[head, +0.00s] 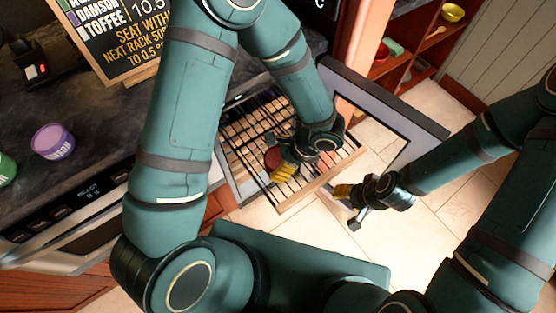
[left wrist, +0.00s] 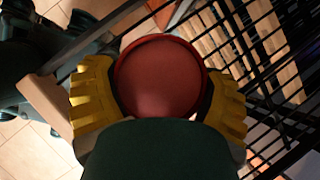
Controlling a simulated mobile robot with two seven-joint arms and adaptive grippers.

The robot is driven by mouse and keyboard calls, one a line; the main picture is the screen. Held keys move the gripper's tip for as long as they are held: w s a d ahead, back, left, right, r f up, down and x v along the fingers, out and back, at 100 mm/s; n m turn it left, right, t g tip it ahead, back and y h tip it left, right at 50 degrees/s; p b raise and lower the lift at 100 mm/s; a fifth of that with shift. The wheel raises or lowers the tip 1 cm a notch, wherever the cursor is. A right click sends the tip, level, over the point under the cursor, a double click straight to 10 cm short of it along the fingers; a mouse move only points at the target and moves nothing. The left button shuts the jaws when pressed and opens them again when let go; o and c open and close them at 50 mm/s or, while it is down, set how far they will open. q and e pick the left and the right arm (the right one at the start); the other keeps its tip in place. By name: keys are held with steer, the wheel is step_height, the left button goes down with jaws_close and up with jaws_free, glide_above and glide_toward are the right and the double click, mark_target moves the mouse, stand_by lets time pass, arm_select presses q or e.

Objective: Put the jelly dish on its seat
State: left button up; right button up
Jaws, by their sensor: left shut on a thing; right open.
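My left gripper (head: 281,168) is shut on a round red dish (head: 272,158), which I take to be the jelly dish. The dish also shows in the left wrist view (left wrist: 160,75), between the yellow fingers on both sides. It is over the wire rack (head: 250,117) of the open drawer; I cannot tell whether it touches the bars. The seat cannot be made out; part of the rack is hidden by my left arm. My right gripper (head: 347,198) is open and empty, right of the rack near the open door frame.
A purple tub (head: 52,141) and a green tub (head: 6,169) stand on the dark counter (head: 85,110) at left. A chalkboard sign (head: 118,35) stands behind them. The grey-framed door (head: 405,110) stands open at right. Shelves with bowls are at the back right. Tiled floor is clear beyond.

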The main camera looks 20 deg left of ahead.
arm_select(q)
steer(key=shift+f, duration=0.2)
steer(key=o, duration=1.2)
steer(key=shift+c, duration=0.2)
steer(key=shift+r, duration=0.2)
steer(key=p+v, duration=0.3)
steer(key=v, duration=0.8)
steer(key=shift+d+r, duration=0.2)
steer(key=shift+r, duration=0.15)
